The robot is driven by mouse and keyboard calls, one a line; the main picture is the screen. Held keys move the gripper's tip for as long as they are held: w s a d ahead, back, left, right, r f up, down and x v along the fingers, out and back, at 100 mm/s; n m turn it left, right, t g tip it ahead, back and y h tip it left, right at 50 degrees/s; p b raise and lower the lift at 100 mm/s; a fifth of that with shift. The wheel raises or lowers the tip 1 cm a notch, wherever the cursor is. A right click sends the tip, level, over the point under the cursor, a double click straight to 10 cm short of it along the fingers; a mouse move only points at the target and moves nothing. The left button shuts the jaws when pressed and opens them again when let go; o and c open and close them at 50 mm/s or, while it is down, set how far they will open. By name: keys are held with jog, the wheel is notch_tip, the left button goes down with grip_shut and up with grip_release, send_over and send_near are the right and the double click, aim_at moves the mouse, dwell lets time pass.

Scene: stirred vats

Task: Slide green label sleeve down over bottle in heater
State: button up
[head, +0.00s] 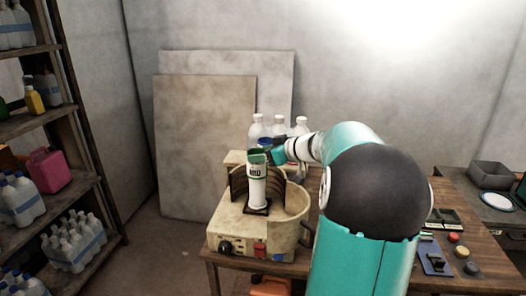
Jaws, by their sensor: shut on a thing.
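A white bottle (257,192) stands upright in the cream-coloured heater (233,228), on a dark base between curved brown walls. The green label sleeve (257,158) is at the bottle's top, with a pale lettered band just below its green rim. The sleeve appears to be around the upper bottle; the lower bottle is bare. My gripper (271,153) reaches in from the right at the sleeve's height and is shut on the sleeve. The fingertips are small and partly hidden by the wrist, so their exact contact is hard to see.
Several clear bottles (257,127) stand behind the heater. The wooden table (330,262) holds buttons and a blue device (436,257) at right, with a grey tray (490,175) farther back. A shelf (70,110) of bottles stands at left. Boards (205,140) lean on the wall.

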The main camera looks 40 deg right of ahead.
aim_at(265, 177)
jog(key=shift+f, duration=4.65)
jog(key=o, duration=0.7)
jog(key=shift+r, duration=0.1)
jog(key=shift+r, duration=0.25)
notch_tip(265, 177, up, 3)
jog(key=shift+f, duration=0.15)
jog(key=s+a+r, duration=0.2)
jog(key=s+r, duration=0.1)
jog(key=s+a+r, duration=0.3)
jog(key=s, duration=0.1)
jog(key=s+a+r, duration=0.3)
jog(key=s, duration=0.1)
jog(key=shift+s+r, duration=0.2)
jog(key=shift+r, duration=0.1)
